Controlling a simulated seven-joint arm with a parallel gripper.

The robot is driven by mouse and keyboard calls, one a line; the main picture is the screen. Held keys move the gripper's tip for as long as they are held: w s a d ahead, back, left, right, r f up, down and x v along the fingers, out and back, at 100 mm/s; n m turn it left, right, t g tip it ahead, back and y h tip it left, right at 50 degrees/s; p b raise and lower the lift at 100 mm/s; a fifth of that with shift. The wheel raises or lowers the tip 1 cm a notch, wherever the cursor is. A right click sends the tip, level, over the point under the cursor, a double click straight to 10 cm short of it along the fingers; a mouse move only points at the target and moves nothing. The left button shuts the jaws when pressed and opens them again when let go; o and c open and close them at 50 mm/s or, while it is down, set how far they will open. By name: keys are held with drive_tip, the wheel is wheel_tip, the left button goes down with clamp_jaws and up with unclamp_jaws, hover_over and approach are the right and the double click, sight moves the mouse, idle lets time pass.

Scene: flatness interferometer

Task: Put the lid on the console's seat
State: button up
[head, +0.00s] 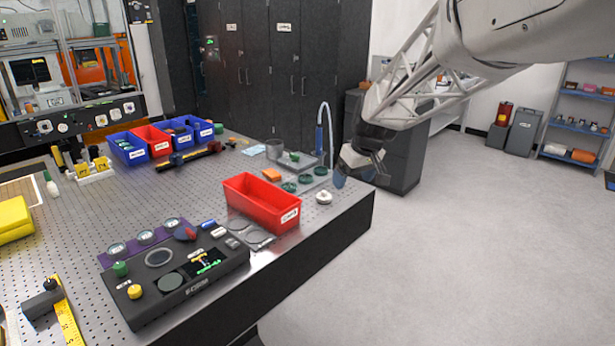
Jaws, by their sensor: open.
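The dark console (215,280) lies on the front part of the perforated table. Its top carries a pale-rimmed round recess (159,257), a grey-green disc (170,282), a green knob, a yellow knob and a lit screen. I cannot tell for sure which round spot is the seat. A small white round piece with a raised middle (323,197), which looks like the lid, lies near the table's right edge. My gripper (356,174) is open and apart from it, up and to the right, by the table's right corner. Nothing shows between its fingers.
A red bin (262,203) stands between the console and the white piece. Behind it are a tray with green round parts (290,187) and a curved blue-handled hose (320,138). Blue and red bins (128,148) stand at the back. Purple holder with round pieces (146,238) adjoins the console.

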drive_tip(key=w+a+f+n, duration=0.15)
drive_tip(key=w+f, duration=0.35)
drive_tip(key=w, duration=0.7)
drive_tip(key=n+y, duration=0.1)
drive_tip(key=n, duration=0.1)
hover_over(324, 191)
drive_tip(key=s+d, duration=0.2)
wheel_tip(324, 191, down, 9)
drive_tip(key=shift+d+r, duration=0.15)
drive_tip(key=shift+s, duration=0.1)
drive_tip(key=shift+x, duration=1.3)
drive_tip(key=shift+a+x, duration=0.2)
drive_tip(key=shift+x, duration=2.4)
drive_tip(key=shift+r, duration=0.1)
drive_tip(key=shift+c, duration=0.4)
drive_tip(key=c, duration=1)
